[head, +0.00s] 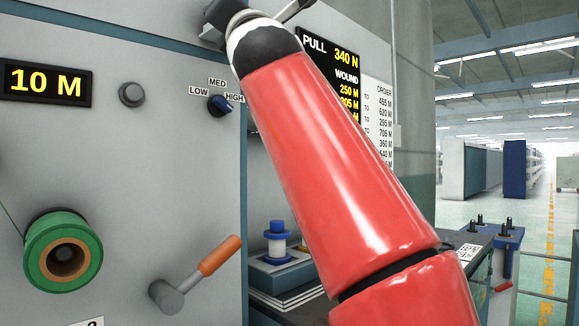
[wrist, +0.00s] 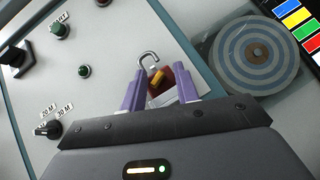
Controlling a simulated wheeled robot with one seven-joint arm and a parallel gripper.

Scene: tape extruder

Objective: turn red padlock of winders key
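A dark red padlock (wrist: 183,84) shows in the wrist view between my gripper's two purple fingers, with a grey hooked shackle (wrist: 149,57) above it. A small yellow-orange piece (wrist: 157,82) sits on its front; I cannot tell for certain that it is the key. My gripper (wrist: 160,80) is open, its fingers spread on either side of the padlock, with a gap showing at the left finger. Whether the right finger touches it is unclear. In the head view my red arm reaches up to the top of the panel, and the padlock is not visible.
The wrist view shows a blue-and-grey striped disc (wrist: 256,52) at right and a black selector knob (wrist: 48,129) at left. The head view shows a green spool (head: 62,250), an orange-handled crank (head: 196,272) and a selector knob (head: 221,104) left of my arm.

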